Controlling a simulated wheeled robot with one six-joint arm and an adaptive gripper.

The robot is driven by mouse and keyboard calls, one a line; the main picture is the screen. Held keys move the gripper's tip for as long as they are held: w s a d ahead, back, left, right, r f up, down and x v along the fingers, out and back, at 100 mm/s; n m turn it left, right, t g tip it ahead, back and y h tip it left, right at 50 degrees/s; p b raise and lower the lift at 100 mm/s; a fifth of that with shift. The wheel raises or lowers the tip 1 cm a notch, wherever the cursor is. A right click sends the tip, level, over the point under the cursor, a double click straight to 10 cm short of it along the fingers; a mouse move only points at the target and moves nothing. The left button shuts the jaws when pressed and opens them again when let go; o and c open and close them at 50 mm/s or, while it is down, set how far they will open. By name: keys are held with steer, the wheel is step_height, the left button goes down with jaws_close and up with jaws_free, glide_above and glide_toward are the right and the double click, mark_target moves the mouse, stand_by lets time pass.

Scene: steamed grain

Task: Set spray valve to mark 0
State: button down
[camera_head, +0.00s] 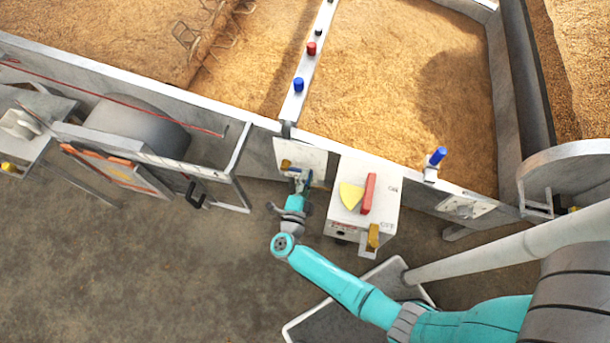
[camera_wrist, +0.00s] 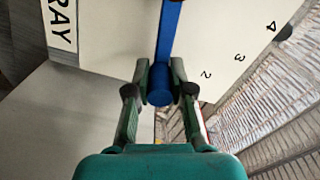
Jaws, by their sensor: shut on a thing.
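The spray valve's blue lever (camera_wrist: 168,38) runs down from the top of the wrist view and ends in a rounded blue knob. My gripper (camera_wrist: 160,88) is shut on the knob end, with one finger on each side. A white panel (camera_wrist: 112,45) lies behind, with the letters "RAY" at left and the marks 2, 3 and 4 at right. The lever lies left of the mark 2. Marks 0 and 1 are not visible. In the head view my gripper (camera_head: 301,181) is at the lower edge of the small white panel (camera_head: 316,160), and the lever is mostly hidden.
A white box (camera_head: 343,216) with a red bar (camera_head: 369,194) and a yellow wedge (camera_head: 351,196) stands close to the right of my gripper. A metal frame with a black handle (camera_head: 195,196) is at left. Bare floor (camera_head: 150,270) lies at lower left.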

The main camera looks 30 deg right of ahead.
steer(key=shift+s+f+m, duration=0.1)
steer(key=shift+f+m, duration=0.75)
steer(key=shift+m, duration=0.35)
steer(key=c, duration=1)
jaws_free()
steer(key=shift+v, duration=5.95)
